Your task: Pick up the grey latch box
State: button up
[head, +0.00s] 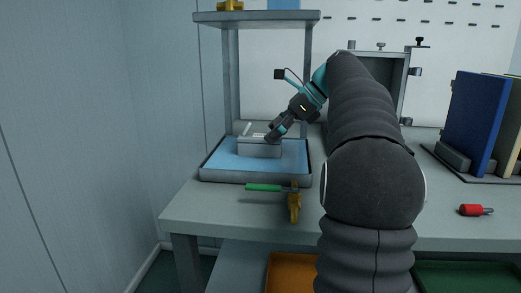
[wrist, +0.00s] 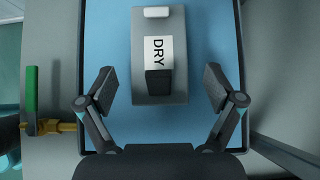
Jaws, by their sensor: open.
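The grey latch box (head: 260,148) sits on the blue floor of a grey-rimmed tray (head: 209,174) on the table. In the wrist view the latch box (wrist: 143,82) shows from above, with a white label reading DRY, a dark block at its near end and a pale piece at its far end. My gripper (wrist: 160,84) is open, with one finger on each side of the box's near part. Gaps of blue show between the fingers and the box. In the head view my gripper (head: 272,135) hides the box's right end. I cannot tell the exact height of the fingertips.
A yellow valve with a green handle (head: 264,187) stands at the table's front edge, beside the tray. A shelf (head: 257,16) on posts stands over the tray. A grey open cabinet (head: 386,75) is behind.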

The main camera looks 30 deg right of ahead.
aim_at(260, 142)
jog(key=b+x, duration=0.1)
jog(key=x, duration=0.3)
jog(key=shift+a+f, duration=0.2)
jog(key=shift+a, duration=0.05)
jog(key=c, duration=1.6)
jog(key=shift+r, duration=0.15)
